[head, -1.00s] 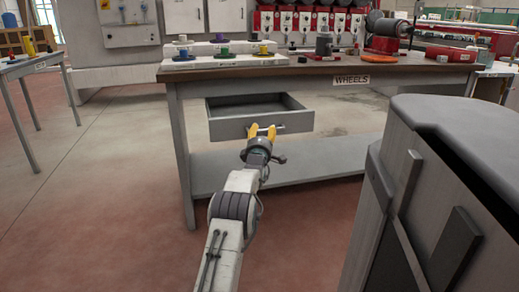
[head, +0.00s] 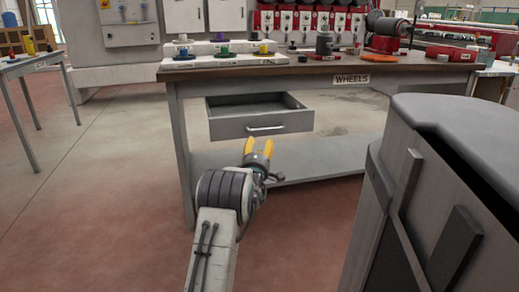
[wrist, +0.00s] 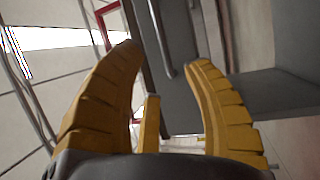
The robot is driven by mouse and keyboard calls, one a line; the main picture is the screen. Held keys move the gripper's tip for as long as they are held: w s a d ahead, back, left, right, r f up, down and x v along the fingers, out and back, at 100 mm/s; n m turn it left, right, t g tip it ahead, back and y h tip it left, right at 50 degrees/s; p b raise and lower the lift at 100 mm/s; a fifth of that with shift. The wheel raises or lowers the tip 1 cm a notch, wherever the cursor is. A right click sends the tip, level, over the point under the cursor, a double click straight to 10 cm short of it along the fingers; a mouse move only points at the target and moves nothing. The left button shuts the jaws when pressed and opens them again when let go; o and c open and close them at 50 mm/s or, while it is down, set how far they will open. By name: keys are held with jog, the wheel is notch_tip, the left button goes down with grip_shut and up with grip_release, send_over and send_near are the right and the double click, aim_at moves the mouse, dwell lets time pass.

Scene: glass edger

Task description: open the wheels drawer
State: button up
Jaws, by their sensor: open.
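The grey wheels drawer (head: 285,122) hangs under the workbench and stands pulled out, with its empty-looking inside showing from above. Its light bar handle (head: 267,128) is on the front face. The label WHEELS (head: 352,79) is on the bench edge, to the right above the drawer. My gripper (head: 258,146), with yellow fingers, is open and empty, below and in front of the handle, apart from it. In the wrist view the ribbed yellow fingers (wrist: 165,85) are spread, with the handle (wrist: 160,40) beyond them, not between the pads.
The workbench top (head: 310,69) carries colored wheels, a red machine and small parts. A lower grey shelf (head: 320,157) runs under the drawer. A large dark grey cabinet (head: 455,150) stands close on the right.

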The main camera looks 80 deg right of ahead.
jog(key=shift+a+f, duration=0.1)
jog(key=shift+a, duration=0.4)
dwell(0.6)
